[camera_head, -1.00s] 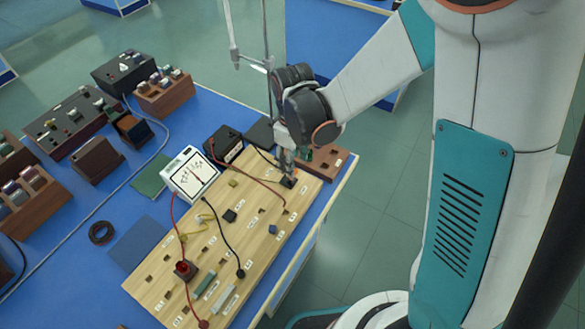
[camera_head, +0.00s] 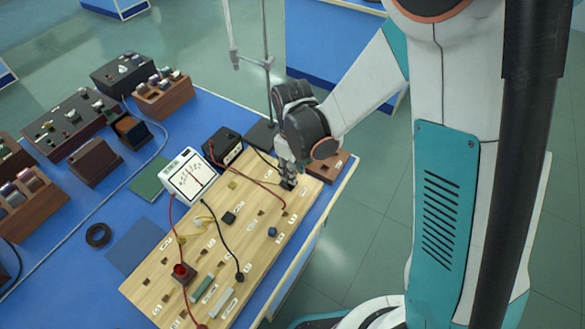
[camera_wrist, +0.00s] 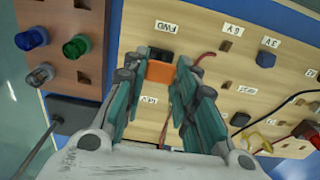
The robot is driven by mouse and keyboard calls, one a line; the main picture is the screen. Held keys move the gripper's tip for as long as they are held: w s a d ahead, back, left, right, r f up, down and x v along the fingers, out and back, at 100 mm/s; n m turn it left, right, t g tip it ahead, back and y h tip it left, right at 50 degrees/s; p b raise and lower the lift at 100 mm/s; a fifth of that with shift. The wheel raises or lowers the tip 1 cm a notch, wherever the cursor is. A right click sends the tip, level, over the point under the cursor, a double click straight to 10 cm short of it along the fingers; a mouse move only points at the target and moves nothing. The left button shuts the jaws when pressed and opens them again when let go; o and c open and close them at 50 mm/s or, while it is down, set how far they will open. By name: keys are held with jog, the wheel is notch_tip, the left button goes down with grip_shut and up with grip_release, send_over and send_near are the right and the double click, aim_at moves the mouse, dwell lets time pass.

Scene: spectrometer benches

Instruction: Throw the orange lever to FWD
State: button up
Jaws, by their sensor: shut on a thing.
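The orange lever (camera_wrist: 160,71) shows in the wrist view between the fingertips of my gripper (camera_wrist: 158,73), which is shut on it. Its dark base (camera_wrist: 160,53) shows just above it. The FWD label (camera_wrist: 167,27) is beyond the base, upside down in this view. Another label (camera_wrist: 148,100), probably REV, lies on the near side between the fingers. The lever's exact tilt is hard to tell. In the head view my gripper (camera_head: 288,172) is down at the far right end of the wooden board (camera_head: 262,218) and hides the lever.
A brown block with green and blue knobs (camera_wrist: 75,47) stands close left of the gripper in the wrist view. A red cable (camera_head: 262,180) runs near the lever. A white meter (camera_head: 189,177) and a black box (camera_head: 222,146) stand beside the board.

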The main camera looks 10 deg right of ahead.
jog(key=shift+o, duration=0.2)
jog(key=shift+s+d+f+y+b, duration=0.2)
jog(key=shift+d+y+b, duration=0.1)
jog(key=shift+b, duration=0.15)
jog(key=shift+s+d+t+y+b, duration=0.2)
jog(key=shift+t+y+b, duration=0.2)
jog(key=shift+t, duration=0.2)
jog(key=o, duration=1)
jog(key=shift+o, duration=0.2)
jog(key=shift+r, duration=0.15)
notch_tip(320, 180, up, 12)
jog(key=s+d, duration=0.1)
jog(key=shift+s+d+f, duration=0.2)
jog(key=shift+d, duration=0.05)
